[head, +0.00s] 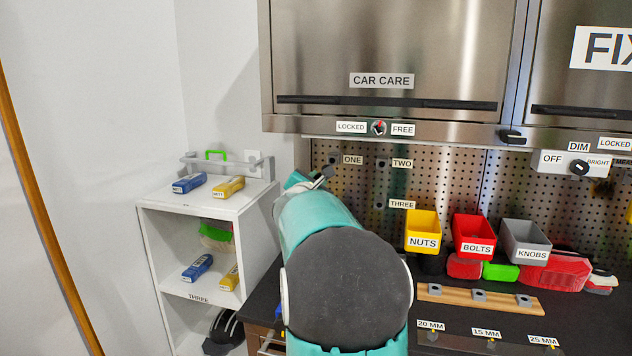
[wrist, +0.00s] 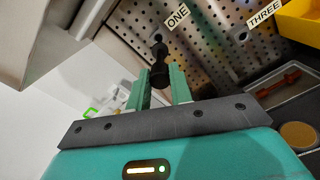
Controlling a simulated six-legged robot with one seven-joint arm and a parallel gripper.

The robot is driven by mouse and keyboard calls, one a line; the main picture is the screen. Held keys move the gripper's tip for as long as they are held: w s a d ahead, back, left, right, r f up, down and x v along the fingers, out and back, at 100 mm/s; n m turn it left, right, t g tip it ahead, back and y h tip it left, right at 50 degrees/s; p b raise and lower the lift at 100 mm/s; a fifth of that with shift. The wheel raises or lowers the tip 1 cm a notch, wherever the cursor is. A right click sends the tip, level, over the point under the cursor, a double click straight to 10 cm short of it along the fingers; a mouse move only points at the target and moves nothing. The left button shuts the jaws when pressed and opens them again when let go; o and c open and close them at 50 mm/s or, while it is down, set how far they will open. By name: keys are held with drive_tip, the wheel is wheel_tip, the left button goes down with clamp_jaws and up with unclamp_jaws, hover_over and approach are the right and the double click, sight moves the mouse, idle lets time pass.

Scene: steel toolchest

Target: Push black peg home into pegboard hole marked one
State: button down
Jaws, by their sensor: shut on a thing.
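The black peg (wrist: 160,74) is held between the teal fingertips of my gripper (wrist: 160,90) in the wrist view. My gripper is shut on it. The peg points at the dark hole block (wrist: 157,40) beside the label ONE (wrist: 177,16). Its far end overlaps that block in the picture, and I cannot tell how deep it sits. In the head view my gripper (head: 318,178) is just below the hole block marked one (head: 333,158), and my arm hides most of it. The pegboard (head: 450,178) also carries labels TWO (head: 402,163) and THREE (head: 402,204).
A yellow NUTS bin (head: 422,226), red BOLTS bin (head: 473,232) and grey KNOBS bin (head: 525,239) hang to the right. The CAR CARE cabinet (head: 390,50) overhangs the board. A white shelf (head: 205,205) with boxes stands to the left.

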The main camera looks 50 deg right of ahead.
drive_tip(key=shift+w+d, duration=0.15)
drive_tip(key=shift+w, duration=0.1)
drive_tip(key=shift+x, duration=0.8)
drive_tip(key=shift+w+d, duration=0.15)
drive_tip(key=shift+d, duration=0.15)
drive_tip(key=shift+x, duration=0.8)
drive_tip(key=shift+w+d, duration=0.25)
drive_tip(key=shift+d, duration=0.2)
drive_tip(key=shift+w+d, duration=0.1)
drive_tip(key=shift+d, duration=0.1)
drive_tip(key=shift+x, duration=2.05)
